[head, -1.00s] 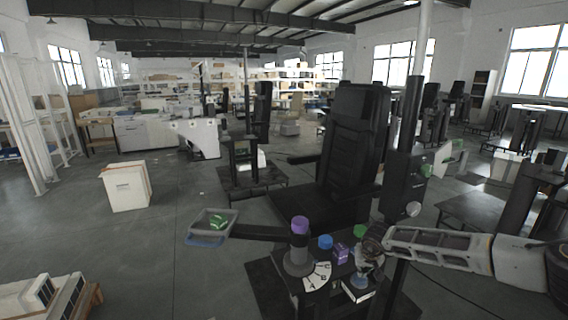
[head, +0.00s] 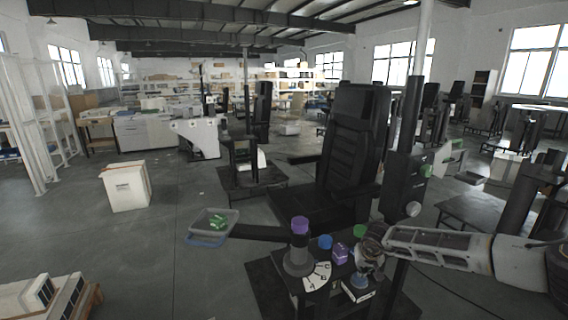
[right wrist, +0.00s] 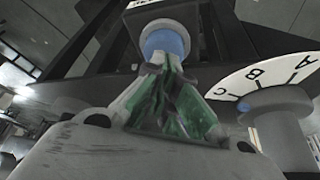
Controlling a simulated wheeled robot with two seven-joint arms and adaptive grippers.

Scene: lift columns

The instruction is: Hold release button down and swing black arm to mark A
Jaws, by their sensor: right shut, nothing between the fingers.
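The black arm (head: 258,232) reaches left from a grey post with a purple top (head: 299,243) and carries a tray (head: 233,218) with green pieces at its far end. A white dial (head: 317,277) lies at the post's foot. Its marks A, B and C show on the dial in the right wrist view (right wrist: 268,78). My left gripper is not in view.
A black seat (head: 352,150) and column rise behind. The floor around the tray is clear, with a white box (head: 126,187) farther left.

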